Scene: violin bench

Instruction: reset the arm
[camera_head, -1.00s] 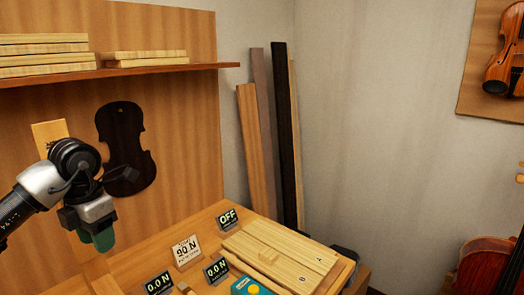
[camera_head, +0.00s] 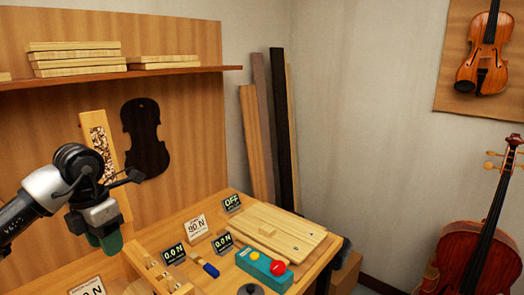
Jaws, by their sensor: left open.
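My left arm comes in from the left. Its left gripper (camera_head: 106,238), with green finger pads, points down above the left part of the wooden bench (camera_head: 232,278). The gripper is open, with nothing visible between its fingers, and it looks apart from the bench. My right arm and gripper are not in view.
A wooden frame (camera_head: 150,268) and an upright board (camera_head: 100,145) are close to the gripper. Small displays (camera_head: 173,254), a blue-handled tool (camera_head: 207,267), a teal button box (camera_head: 264,267) and pale boards (camera_head: 270,234) lie to the right. A shelf (camera_head: 150,72) hangs above.

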